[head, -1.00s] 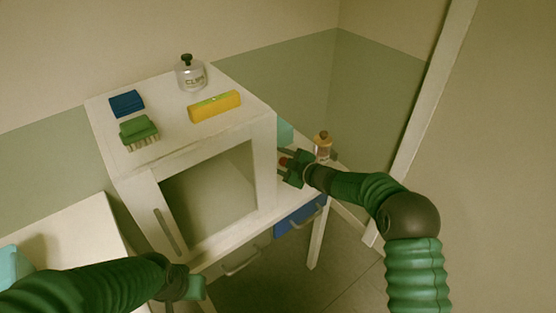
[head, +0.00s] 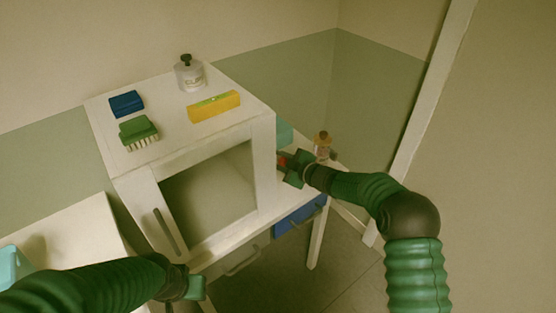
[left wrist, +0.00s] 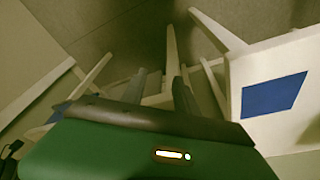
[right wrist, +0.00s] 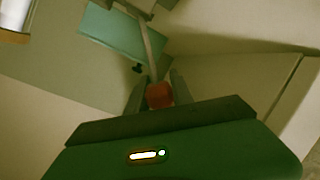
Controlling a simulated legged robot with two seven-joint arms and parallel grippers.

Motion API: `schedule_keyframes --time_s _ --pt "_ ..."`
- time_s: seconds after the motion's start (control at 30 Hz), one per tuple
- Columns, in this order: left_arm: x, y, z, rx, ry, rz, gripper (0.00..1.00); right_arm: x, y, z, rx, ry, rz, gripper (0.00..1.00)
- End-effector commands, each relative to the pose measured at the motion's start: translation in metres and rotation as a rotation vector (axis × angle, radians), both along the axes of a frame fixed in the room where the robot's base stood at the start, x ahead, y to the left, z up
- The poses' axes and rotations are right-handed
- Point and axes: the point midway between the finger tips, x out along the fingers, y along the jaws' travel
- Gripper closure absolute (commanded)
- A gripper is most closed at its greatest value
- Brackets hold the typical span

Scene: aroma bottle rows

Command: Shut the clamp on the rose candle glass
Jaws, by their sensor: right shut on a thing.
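The rose candle glass (head: 283,160) shows as a small red piece beside the white cabinet's right side in the head view. In the right wrist view the red glass (right wrist: 160,95) sits between the fingers. My right gripper (head: 286,163) is shut on it; the fingers touch it on both sides. The glass's lower part is hidden by the gripper. My left gripper (head: 195,287) is empty, low in front of the cabinet. In the left wrist view its fingers (left wrist: 160,88) stand apart.
The white cabinet (head: 190,153) carries a clear bottle (head: 190,75), a yellow level (head: 214,106), a blue block (head: 127,103) and a green brush (head: 139,131). An amber bottle (head: 322,145) stands just beyond my right gripper. A teal box (head: 285,133) is behind it.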

Motion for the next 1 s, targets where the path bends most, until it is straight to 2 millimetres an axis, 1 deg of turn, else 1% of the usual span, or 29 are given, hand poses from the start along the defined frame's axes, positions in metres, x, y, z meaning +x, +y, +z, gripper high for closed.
schedule_keyframes --time_s 0.67,0.77,0.87,1.0 --pt "0.0 0.0 0.001 0.0 0.0 0.0 0.64 0.0 0.0 0.0 0.002 0.003 0.001 1.0" --pt "0.0 0.0 0.006 0.0 0.0 0.0 0.64 0.0 0.0 0.002 0.01 0.009 0.001 1.0" --pt "0.0 0.0 0.016 0.0 0.0 0.0 0.64 0.001 -0.002 0.006 0.033 0.026 0.001 1.0" --pt "0.0 0.0 0.035 0.0 0.0 0.0 0.64 0.004 -0.006 0.012 0.089 0.068 0.0 1.0"
